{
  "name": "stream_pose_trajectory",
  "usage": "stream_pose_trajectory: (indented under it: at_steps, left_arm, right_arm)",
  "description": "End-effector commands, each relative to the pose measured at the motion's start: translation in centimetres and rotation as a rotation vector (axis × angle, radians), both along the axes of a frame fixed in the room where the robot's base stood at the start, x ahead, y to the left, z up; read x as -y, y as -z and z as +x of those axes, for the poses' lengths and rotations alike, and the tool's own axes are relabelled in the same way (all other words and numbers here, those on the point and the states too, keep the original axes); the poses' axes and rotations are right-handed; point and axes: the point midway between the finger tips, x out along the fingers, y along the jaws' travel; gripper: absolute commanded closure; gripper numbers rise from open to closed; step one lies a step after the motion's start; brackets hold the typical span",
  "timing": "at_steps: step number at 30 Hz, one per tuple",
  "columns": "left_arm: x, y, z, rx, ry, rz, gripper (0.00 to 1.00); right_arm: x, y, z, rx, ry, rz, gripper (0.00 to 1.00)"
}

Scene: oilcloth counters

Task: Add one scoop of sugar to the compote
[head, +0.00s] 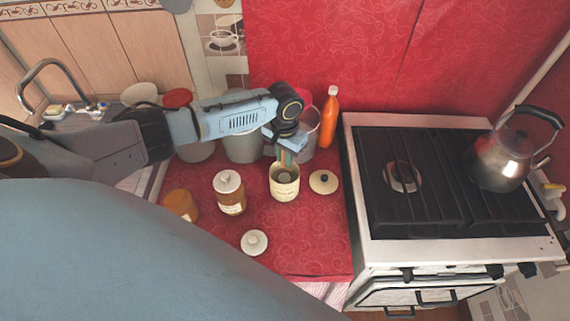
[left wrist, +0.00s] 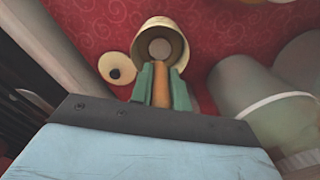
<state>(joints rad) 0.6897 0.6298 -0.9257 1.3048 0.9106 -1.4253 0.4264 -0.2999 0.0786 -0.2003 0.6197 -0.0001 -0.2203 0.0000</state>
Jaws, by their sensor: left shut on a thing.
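My left gripper (head: 287,158) is above the cream canister (head: 284,187), pointing down at its open mouth. In the left wrist view its teal fingers (left wrist: 161,88) are shut on a light-brown handle (left wrist: 161,82), apparently the scoop's. The handle reaches toward the mouth of the canister (left wrist: 177,33); a round pale-brown shape shows inside, and I cannot tell whether it is scoop or contents. The canister's cream lid with a black knob (head: 323,182) lies to its right. A grey pot (head: 242,148) stands behind, partly covered by my arm. No compote is clearly visible. My right gripper is out of view.
A white-lidded amber jar (head: 229,195), an amber jar (head: 181,205) and a loose white lid (head: 254,242) are left of the canister. An orange bottle (head: 329,118) stands behind. The stove (head: 430,235) with a kettle (head: 500,158) is at right. The counter's front is mostly clear.

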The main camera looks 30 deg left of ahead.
Motion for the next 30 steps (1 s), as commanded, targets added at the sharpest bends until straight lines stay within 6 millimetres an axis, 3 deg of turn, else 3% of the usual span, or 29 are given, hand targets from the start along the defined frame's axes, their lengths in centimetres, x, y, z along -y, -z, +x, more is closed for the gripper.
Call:
stream_pose_trajectory:
  at_steps: [1, 24, 30]
  left_arm:
    - [0.0, -0.9, 0.0, 0.0, 0.0, -0.001, 1.0]
    - [0.0, -6.8, 0.0, 0.0, 0.0, 0.0, 1.0]
    - [0.0, -8.2, 0.1, 0.002, 0.0, -0.001, 1.0]
  right_arm:
    - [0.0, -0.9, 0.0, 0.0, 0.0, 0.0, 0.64]
    - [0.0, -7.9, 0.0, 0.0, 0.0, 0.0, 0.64]
    - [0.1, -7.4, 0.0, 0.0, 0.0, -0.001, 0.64]
